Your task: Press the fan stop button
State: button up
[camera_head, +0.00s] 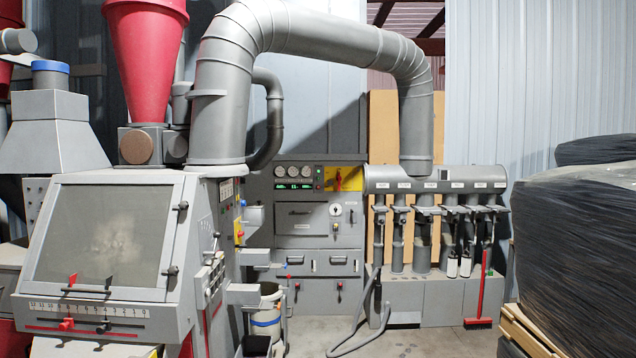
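A grey control cabinet (300,215) stands in the middle of the view. Its upper panel (267,178) has round gauges, green lit displays (294,187) and small buttons (318,178) at its right side. Beside these is a yellow plate with a red handle (339,180). The labels are too small to read, so I cannot tell which control is the fan stop button. More knobs and switches sit on the side of the grey machine (216,275) at left. My gripper is not in view.
The machine with a dusty window (105,235) fills the left front. A bucket (268,318) and a loose hose (352,345) are on the floor before the cabinet. A wrapped stack on a pallet (575,240) blocks the right. Open floor (425,343) lies at center right.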

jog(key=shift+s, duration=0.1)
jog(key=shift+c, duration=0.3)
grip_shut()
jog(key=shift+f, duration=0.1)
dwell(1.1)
